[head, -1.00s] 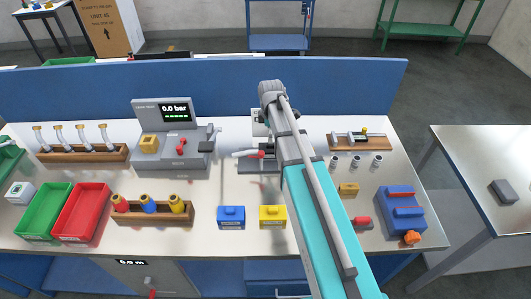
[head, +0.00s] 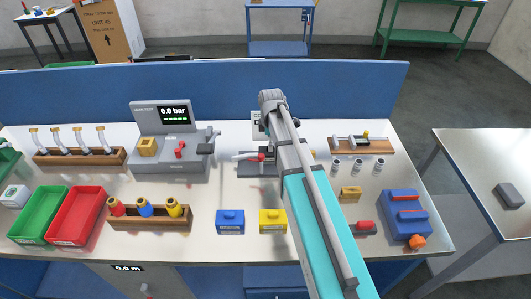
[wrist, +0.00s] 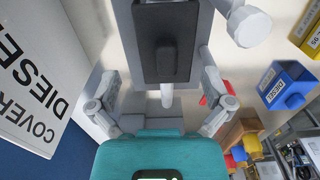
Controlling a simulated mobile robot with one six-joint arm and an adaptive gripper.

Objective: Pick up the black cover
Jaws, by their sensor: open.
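The black cover (wrist: 168,42) is a dark rectangular plate with a raised grip in its middle. My gripper (wrist: 165,108) is open, with one finger on each side below the cover in the picture. Nothing is between the fingers, and they do not appear to touch the cover. In the head view my arm hides the cover and my gripper. Part of a grey fixture with a red-knobbed lever (head: 258,160) shows left of my arm.
A white sign reading "COVER DIESEL" (wrist: 35,80) stands close to my gripper on the left. A blue box (head: 230,222) and a yellow box (head: 272,222) stand in front of the fixture. A grey pressure unit (head: 172,150) stands left of it. A blue panel (head: 200,88) runs behind.

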